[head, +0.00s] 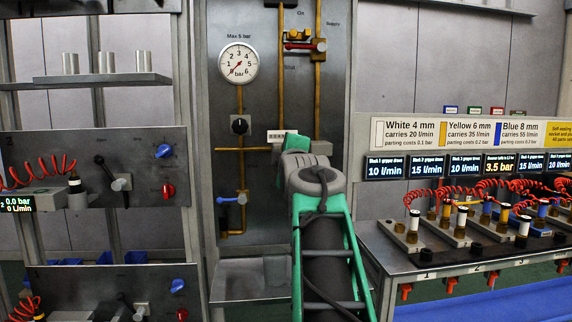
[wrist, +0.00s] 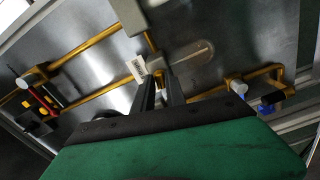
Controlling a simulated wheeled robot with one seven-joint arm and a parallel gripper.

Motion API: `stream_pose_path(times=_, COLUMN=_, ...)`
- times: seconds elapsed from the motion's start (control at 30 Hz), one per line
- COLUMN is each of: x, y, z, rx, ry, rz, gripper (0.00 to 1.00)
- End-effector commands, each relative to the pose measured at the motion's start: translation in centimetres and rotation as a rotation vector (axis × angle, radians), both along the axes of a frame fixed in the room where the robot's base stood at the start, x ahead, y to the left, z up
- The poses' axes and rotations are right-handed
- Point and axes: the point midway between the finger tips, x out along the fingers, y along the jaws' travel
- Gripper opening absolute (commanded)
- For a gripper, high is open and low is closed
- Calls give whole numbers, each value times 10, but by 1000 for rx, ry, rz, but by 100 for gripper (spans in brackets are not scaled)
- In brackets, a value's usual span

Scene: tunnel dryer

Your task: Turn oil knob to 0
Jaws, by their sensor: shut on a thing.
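My gripper (wrist: 160,80) is at the grey panel with its two dark fingers pointing at the pipework. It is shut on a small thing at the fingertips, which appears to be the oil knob. The fingers cover nearly all of it, and I cannot read its setting or any scale. In the wrist view, a clear rounded bowl (wrist: 195,52) lies just beyond the fingertips. In the head view, the green and grey hand (head: 296,143) hides the fingertips and the knob. A white label with dark marks (head: 281,135) is just left of the hand, and it also shows in the wrist view (wrist: 137,67).
A pressure gauge (head: 238,63), a black knob (head: 239,125) and a blue handle (head: 232,200) are left of my arm. A red-handled valve (head: 300,45) is above. A bench (head: 450,264) with hose couplings stands at the right, and panels with levers at the left.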

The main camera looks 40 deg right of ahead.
Motion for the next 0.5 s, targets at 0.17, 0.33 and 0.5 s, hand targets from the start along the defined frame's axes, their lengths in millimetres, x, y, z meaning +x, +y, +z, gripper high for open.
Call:
stream_pose_path(times=0.17, x=0, y=0, z=-2, rx=-93, ry=61, rz=1, gripper=0)
stream_pose_path(times=0.33, x=0, y=0, z=0, rx=-149, ry=101, rz=1, gripper=0)
stream_pose_path(times=0.5, x=0, y=0, z=0, rx=-179, ry=121, rz=0, gripper=0)
